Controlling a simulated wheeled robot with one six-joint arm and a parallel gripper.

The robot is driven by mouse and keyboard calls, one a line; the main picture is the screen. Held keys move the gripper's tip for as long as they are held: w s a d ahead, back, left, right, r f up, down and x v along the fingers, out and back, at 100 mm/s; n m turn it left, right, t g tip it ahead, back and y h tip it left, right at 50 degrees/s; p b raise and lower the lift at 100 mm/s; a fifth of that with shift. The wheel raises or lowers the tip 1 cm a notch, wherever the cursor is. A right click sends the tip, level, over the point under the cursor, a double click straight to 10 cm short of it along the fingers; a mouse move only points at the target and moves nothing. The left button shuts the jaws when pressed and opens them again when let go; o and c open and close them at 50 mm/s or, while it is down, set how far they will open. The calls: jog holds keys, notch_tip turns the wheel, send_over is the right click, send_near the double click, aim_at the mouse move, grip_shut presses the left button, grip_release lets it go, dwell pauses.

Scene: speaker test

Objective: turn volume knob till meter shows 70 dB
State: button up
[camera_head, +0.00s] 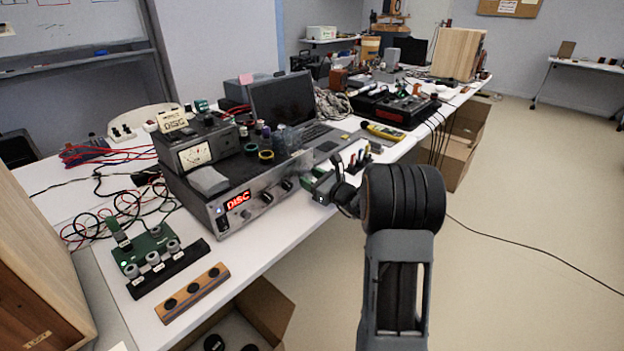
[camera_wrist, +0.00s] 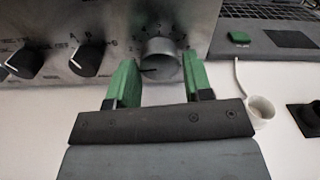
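The receiver (camera_head: 228,205) stands on the table with a red "DISC" display (camera_head: 239,201) on its front. A box with a white analog meter (camera_head: 195,155) sits on top of it; its needle reading is too small to tell. In the wrist view, a round silver knob (camera_wrist: 160,60) with a dark mark toward its lower left sits on the panel, with small printed marks around it. My gripper (camera_wrist: 161,72) has a green finger on each side of this knob, with narrow gaps, so it looks open around it. In the head view my gripper (camera_head: 322,187) is at the panel's right end.
Two black pointer knobs (camera_wrist: 88,59) (camera_wrist: 25,64) are left of the silver knob. A white cup-like item (camera_wrist: 260,110) is to the right. A laptop (camera_head: 283,101), multimeter (camera_head: 384,131) and wooden strip (camera_head: 192,292) lie around the receiver. Floor is free at right.

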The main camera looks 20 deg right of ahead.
jog(key=c, duration=0.5)
jog(key=shift+c, duration=0.2)
jog(key=shift+p, duration=0.3)
jog(key=m+p, duration=0.2)
jog(key=m, duration=0.1)
jog(key=m+p, duration=0.2)
jog(key=shift+r, duration=0.25)
jog(key=m+p, duration=0.3)
jog(key=m, duration=0.1)
jog(key=shift+p, duration=0.3)
jog(key=shift+f+m+p, duration=0.2)
jog(key=shift+m+p, duration=0.55)
jog(key=shift+m, duration=0.25)
jog(key=o, duration=0.9)
